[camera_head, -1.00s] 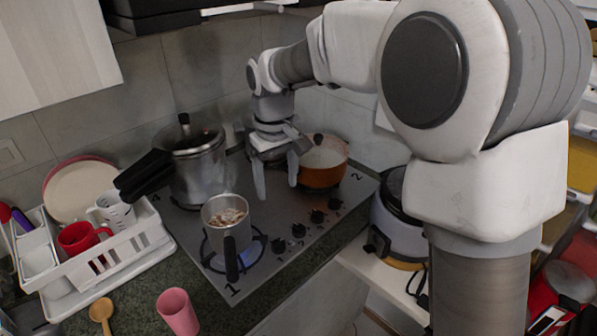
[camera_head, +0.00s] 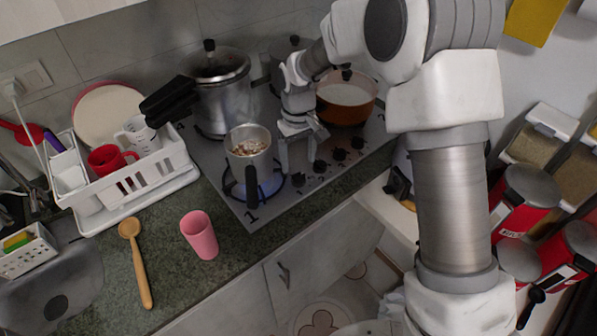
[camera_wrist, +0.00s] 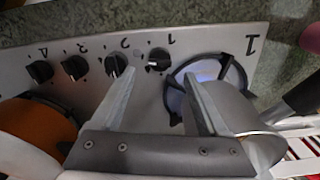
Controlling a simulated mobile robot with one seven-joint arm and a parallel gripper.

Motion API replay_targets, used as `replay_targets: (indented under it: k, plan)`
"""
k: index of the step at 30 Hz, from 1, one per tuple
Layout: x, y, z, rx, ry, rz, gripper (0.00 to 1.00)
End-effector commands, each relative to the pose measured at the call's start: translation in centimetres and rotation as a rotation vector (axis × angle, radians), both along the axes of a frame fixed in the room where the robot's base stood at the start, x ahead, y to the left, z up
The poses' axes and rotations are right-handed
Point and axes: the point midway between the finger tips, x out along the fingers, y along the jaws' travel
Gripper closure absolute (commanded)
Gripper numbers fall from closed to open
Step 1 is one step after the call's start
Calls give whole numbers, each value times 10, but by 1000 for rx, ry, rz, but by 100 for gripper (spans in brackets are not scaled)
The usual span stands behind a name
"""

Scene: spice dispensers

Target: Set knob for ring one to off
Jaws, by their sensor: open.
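The knob for ring one (camera_wrist: 158,60) is a black dial beside a printed 1 on the steel hob (camera_head: 222,185). In the head view, the knob nearest the front-left burner (camera_head: 298,180) is at my gripper. Ring one (camera_wrist: 207,78) shows a blue flame, and a steel saucepan (camera_head: 249,150) with food stands over it. My gripper (camera_wrist: 159,73) is open, its fingertips to either side of knob one in the wrist view. It also shows above the knobs in the head view (camera_head: 298,168). Whether the fingers touch the knob is unclear.
Knobs two (camera_wrist: 116,65), three (camera_wrist: 75,67) and four (camera_wrist: 40,71) continue the row. A pressure cooker (camera_head: 222,95) and an orange pot (camera_head: 346,98) stand behind. A pink cup (camera_head: 199,236) and wooden spoon (camera_head: 138,260) are on the counter (camera_head: 172,280).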

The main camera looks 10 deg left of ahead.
Motion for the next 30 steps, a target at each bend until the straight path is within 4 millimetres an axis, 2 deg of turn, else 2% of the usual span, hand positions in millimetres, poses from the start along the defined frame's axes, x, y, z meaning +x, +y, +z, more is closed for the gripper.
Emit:
replay_targets:
  k: [3,9,21,30]
  plan:
    - [-1,0,-24,-1,3,0,22]
    - [0,0,-48,0,1,-1,22]
    - [0,0,-55,1,-1,-1,22]
    - [0,0,-55,1,-1,-1,76]
